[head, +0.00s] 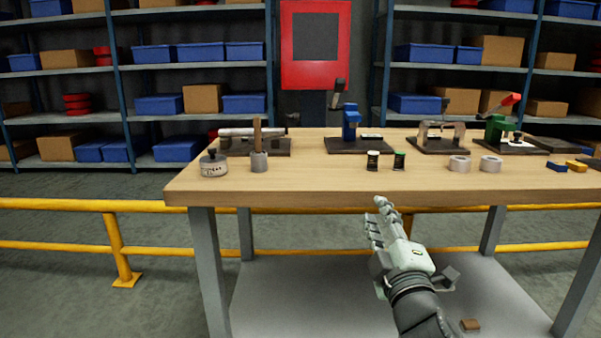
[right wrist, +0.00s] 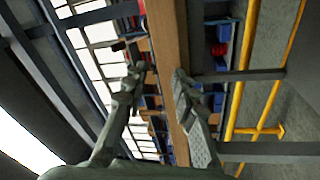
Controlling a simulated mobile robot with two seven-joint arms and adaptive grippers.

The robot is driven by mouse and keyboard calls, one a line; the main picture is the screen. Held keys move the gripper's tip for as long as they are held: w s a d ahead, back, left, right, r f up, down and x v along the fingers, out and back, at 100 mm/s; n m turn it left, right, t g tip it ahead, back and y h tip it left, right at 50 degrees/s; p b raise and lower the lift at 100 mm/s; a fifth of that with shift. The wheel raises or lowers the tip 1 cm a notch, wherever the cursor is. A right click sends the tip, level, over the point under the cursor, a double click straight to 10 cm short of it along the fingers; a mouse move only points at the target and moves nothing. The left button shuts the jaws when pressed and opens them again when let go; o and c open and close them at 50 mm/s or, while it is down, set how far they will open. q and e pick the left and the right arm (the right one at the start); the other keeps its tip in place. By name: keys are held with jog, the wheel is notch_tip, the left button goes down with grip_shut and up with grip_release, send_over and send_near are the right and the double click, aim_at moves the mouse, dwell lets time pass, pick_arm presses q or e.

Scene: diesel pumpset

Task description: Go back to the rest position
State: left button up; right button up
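My right gripper (head: 383,212) is in front of the table's front edge in the head view, below the tabletop level in the picture. In the right wrist view its two fingers (right wrist: 157,78) stand wide apart with nothing between them, so it is open and empty. The wooden-topped table (head: 320,190) is just beyond it. My left gripper is in neither view.
On the table are a round grey tin (head: 213,164), a cup with a wooden handle (head: 259,160), a blue press (head: 350,122), a green device (head: 497,128) and white rolls (head: 460,164). A yellow rail (head: 60,204) runs behind the table. Shelves stand at the back.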

jog(key=s+d+f+m+g+h, duration=0.1)
jog(key=s+d+f+m+g, duration=0.25)
jog(key=f, duration=0.35)
jog(key=s+d+f+m+g+h, duration=0.1)
jog(key=s+d+f+m+g, duration=0.15)
jog(key=s+f, duration=0.35)
jog(key=s+d+f+m+g+h, duration=0.2)
jog(key=s+d+f+m+g, duration=0.15)
jog(key=f, duration=0.35)
jog(key=s+d+f+m+g+y, duration=0.1)
jog(key=s+f+m+g, duration=0.15)
jog(key=s+f, duration=0.45)
jog(key=s+d+f+m+g, duration=0.1)
jog(key=s+f+g, duration=0.2)
jog(key=s, duration=0.8)
pick_arm(q)
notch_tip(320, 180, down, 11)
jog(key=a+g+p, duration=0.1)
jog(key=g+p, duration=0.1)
jog(key=p, duration=0.3)
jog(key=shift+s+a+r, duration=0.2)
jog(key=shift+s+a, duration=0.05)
pick_arm(e)
notch_tip(320, 180, down, 10)
jog(key=d+g, duration=0.1)
jog(key=g, duration=0.1)
jog(key=shift+w, duration=0.15)
jog(key=shift+d+f, duration=0.1)
